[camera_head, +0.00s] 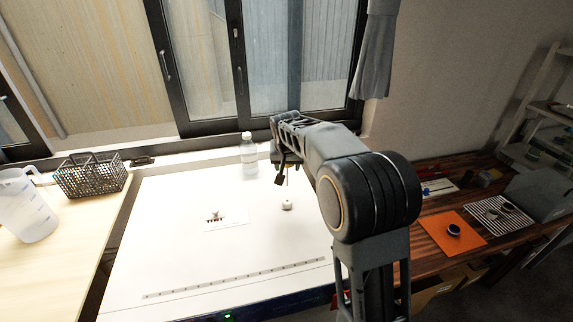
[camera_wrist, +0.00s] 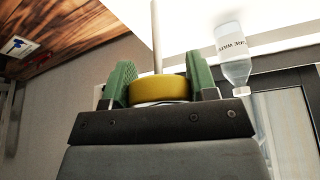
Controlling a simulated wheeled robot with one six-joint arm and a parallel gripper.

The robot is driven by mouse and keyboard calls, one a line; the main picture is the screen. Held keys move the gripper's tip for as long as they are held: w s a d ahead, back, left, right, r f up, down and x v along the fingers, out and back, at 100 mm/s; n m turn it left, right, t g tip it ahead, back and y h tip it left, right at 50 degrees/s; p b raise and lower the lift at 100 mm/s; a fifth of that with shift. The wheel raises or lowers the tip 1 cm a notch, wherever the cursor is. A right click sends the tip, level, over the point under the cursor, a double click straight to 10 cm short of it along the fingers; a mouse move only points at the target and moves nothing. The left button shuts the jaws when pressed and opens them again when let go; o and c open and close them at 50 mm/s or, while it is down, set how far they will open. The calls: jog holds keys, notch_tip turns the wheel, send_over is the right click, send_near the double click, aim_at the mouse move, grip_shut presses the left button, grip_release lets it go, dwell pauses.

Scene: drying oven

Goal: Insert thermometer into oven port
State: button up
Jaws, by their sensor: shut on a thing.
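My gripper (camera_head: 283,166) is above the white oven top. In the wrist view, its green-padded fingers (camera_wrist: 161,76) are shut on the thick yellow head of the thermometer (camera_wrist: 160,90). The thin pale stem (camera_wrist: 156,35) stands out from the head, away from the palm. In the head view the stem hangs roughly upright, above or at a small round whitish port (camera_head: 287,206) on the oven top (camera_head: 180,255). I cannot tell whether its tip touches the port or is inside it. The port does not show clearly in the wrist view.
A clear water bottle (camera_head: 249,156) stands close behind and left of my gripper; it also shows in the wrist view (camera_wrist: 233,55). A label card (camera_head: 226,220) lies left of the port. A wire basket (camera_head: 91,178) and a jug (camera_head: 27,205) stand far left. The window is behind.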

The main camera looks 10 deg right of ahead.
jog(key=b, duration=0.4)
send_over(287, 202)
jog(key=shift+s+f, duration=0.1)
jog(key=shift+f, duration=2.75)
jog(key=shift+f+b, duration=4)
jog(key=shift+f, duration=1.15)
jog(key=o, duration=0.9)
jog(key=shift+d, duration=0.1)
jog(key=shift+o, duration=0.5)
jog(key=shift+a, duration=0.2)
jog(key=shift+s+d, duration=0.1)
